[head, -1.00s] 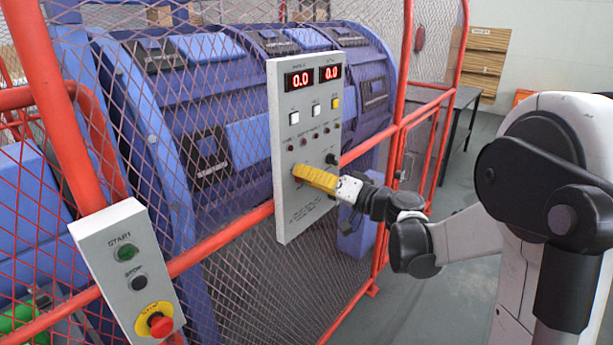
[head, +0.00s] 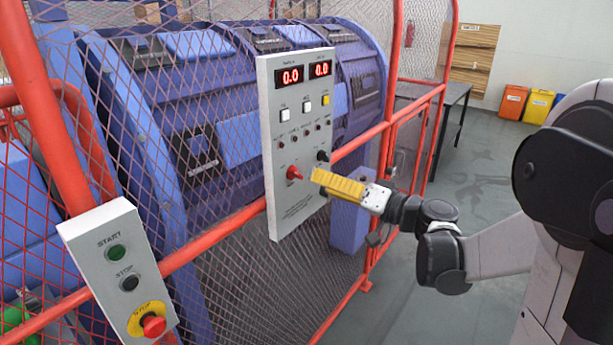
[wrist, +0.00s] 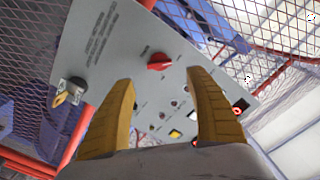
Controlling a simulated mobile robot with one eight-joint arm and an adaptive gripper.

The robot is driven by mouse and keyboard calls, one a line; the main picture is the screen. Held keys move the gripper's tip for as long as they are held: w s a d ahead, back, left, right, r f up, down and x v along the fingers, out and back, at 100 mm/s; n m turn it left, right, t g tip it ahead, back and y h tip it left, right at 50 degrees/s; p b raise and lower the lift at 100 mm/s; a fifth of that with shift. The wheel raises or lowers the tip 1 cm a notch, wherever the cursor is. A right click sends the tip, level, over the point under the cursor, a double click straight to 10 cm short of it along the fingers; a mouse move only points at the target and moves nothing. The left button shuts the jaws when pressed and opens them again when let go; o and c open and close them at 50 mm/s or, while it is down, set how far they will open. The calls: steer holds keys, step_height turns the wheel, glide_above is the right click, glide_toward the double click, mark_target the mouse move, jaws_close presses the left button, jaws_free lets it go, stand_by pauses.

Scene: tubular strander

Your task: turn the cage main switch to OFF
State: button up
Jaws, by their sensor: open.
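A grey control panel (head: 283,222) is on the red cage frame. It carries a red rotary knob (head: 294,172) and, to its right, a black knob (head: 322,156). Their labels are too small to read, so I cannot tell the setting. My gripper (head: 316,181) has yellow fingers and is just right of the red knob, apart from it. In the wrist view the red knob (wrist: 159,61) shows beyond the gap between my open, empty fingers (wrist: 161,80). The black knob (wrist: 72,90), with a yellow mark beside it, lies left of the fingers.
The panel has two red displays (head: 305,72), buttons and small lamps. A box with START, STOP and a red emergency button (head: 153,326) is at lower left. Red rails and mesh enclose the blue machine. Open floor (head: 470,165) lies right of the cage.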

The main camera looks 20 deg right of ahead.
steer(key=shift+v, duration=1.9)
